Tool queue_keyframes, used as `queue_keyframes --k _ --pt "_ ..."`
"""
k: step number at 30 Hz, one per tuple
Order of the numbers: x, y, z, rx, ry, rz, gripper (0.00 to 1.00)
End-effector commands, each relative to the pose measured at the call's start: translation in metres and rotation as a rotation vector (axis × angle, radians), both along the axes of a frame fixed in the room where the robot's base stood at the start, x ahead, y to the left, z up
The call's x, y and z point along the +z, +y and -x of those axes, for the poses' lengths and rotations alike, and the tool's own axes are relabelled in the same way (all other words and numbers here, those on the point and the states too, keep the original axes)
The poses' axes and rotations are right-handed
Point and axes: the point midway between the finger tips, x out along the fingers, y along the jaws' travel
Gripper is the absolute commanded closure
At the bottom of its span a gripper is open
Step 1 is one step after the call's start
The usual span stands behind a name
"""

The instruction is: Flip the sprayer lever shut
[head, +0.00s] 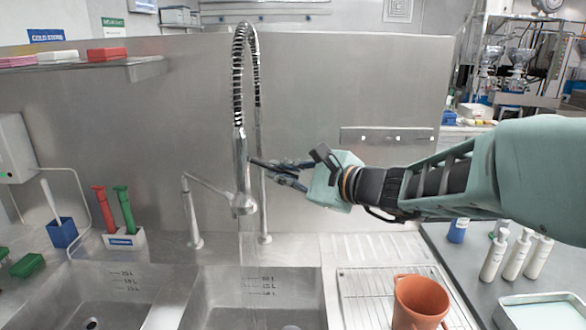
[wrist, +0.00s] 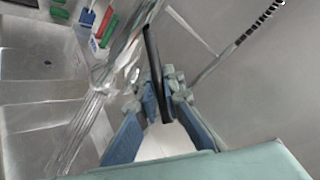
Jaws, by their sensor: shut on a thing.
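The metal sprayer (head: 241,185) hangs nozzle down from a coiled spring hose above the middle sink. Its black lever (head: 262,164) sticks out to the right. My gripper (head: 285,172) reaches in from the right, its fingers closed around the lever. In the wrist view the dark lever (wrist: 151,48) runs between the two blue-grey fingers (wrist: 166,88), and the shiny sprayer body (wrist: 122,48) lies to its left. A faint pale stream (head: 247,248) shows below the nozzle, seemingly water. The exact finger contact is partly hidden.
An orange pot (head: 420,302) stands on the drying rack (head: 362,290) below my arm. White bottles (head: 516,254) stand on the right counter. A holder with red and green brushes (head: 124,239) is at the left. A steel back panel (head: 340,85) stands close behind the sprayer.

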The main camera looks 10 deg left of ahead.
Motion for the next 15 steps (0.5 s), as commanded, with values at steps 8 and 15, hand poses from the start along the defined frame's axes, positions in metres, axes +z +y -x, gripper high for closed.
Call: queue_keyframes --k 8,15 --pt "0.021 -0.004 -0.001 -0.001 -0.051 0.210 1.00" --pt "0.028 -0.006 -0.002 -0.001 -0.083 0.342 1.00"
